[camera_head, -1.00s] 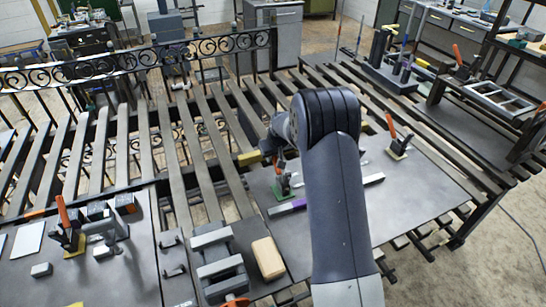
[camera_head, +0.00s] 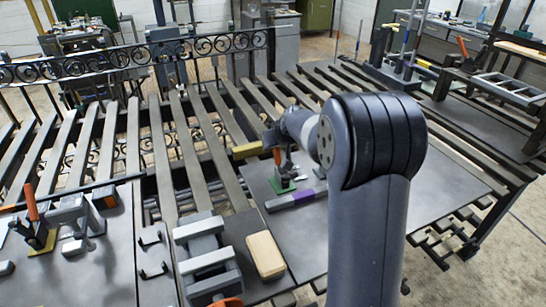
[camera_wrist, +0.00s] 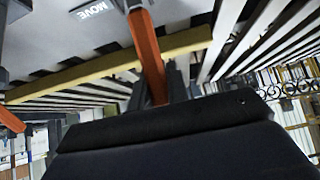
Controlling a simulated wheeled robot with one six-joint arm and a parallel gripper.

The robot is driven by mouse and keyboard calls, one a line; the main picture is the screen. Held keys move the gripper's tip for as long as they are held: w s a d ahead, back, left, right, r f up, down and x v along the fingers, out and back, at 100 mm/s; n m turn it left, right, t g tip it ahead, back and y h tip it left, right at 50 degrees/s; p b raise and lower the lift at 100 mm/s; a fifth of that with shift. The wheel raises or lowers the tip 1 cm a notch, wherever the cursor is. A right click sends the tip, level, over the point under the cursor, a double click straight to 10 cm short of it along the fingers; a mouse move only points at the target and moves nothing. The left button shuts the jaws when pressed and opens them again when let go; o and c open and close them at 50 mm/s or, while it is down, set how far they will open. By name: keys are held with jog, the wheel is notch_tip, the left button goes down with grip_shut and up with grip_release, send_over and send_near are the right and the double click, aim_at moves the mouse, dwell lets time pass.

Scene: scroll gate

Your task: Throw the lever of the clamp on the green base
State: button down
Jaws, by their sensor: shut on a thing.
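The clamp (camera_head: 286,172) stands on its green base (camera_head: 281,188) on the dark plate, left of my arm in the head view. Its orange lever (camera_head: 277,156) points roughly upright. My gripper (camera_head: 272,141) is at the top of this lever and shut on it, partly hidden by my own wrist. In the wrist view the orange lever (camera_wrist: 148,52) rises from between the dark gripper parts. The jaw tips are hard to make out there.
A grey bar with a purple part (camera_head: 296,199) lies just in front of the clamp. Another clamp with an orange lever (camera_head: 32,203) stands at the left. A wooden block (camera_head: 265,255) and grey blocks (camera_head: 207,258) lie in front. Slats run behind.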

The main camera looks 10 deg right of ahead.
jog(key=shift+s+d+t+b, duration=0.1)
jog(key=shift+s+t+b, duration=0.5)
jog(key=shift+b, duration=2.35)
jog(key=shift+r+t+b, duration=0.2)
jog(key=shift+t+b, duration=0.1)
jog(key=shift+b, duration=0.5)
jog(key=shift+s+r, duration=0.1)
jog(key=shift+r, duration=0.05)
jog(key=c, duration=1.4)
grip_release()
jog(key=shift+o, duration=0.2)
jog(key=v, duration=1)
jog(key=shift+s+d, duration=0.3)
jog(key=shift+s, duration=0.1)
jog(key=shift+r, duration=0.15)
